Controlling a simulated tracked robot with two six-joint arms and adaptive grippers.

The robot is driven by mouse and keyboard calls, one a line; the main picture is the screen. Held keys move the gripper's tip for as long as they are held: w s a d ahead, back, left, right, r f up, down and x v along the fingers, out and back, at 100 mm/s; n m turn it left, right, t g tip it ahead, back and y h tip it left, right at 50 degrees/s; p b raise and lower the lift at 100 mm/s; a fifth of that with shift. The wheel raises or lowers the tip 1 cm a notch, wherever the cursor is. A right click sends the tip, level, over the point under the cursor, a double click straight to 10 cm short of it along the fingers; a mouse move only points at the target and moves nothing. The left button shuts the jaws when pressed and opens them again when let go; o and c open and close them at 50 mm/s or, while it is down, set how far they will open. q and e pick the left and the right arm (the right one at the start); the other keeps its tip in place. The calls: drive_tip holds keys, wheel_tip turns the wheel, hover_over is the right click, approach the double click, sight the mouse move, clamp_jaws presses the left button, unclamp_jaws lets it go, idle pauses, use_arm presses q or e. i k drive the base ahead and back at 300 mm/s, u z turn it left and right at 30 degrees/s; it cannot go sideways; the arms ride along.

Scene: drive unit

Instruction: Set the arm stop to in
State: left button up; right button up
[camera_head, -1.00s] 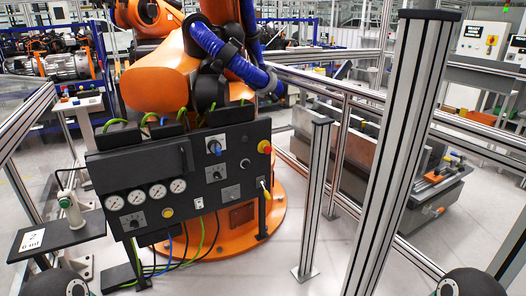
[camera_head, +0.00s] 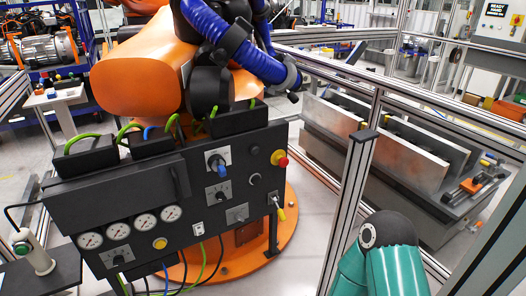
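A dark control panel (camera_head: 150,226) stands in front of an orange robot arm. A red mushroom button on a yellow base (camera_head: 279,158), which looks like the arm stop, sits near the panel's upper right edge. It stands out from the panel face, but I cannot tell whether it is in or out. No gripper of mine touches it. My teal arm links show at the bottom right, right of the panel and apart from it. Neither of my grippers shows in the view.
The panel also holds a blue knob (camera_head: 217,164), smaller selector switches, several round gauges (camera_head: 118,230) and a yellow-tipped key switch (camera_head: 279,208). An aluminium fence post (camera_head: 353,190) stands right of the panel. Clear floor (camera_head: 315,225) lies between them.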

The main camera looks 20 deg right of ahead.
sight(284, 162)
drive_tip(key=z, duration=0.45)
drive_tip(key=i, duration=1.5)
drive_tip(key=z, duration=0.85)
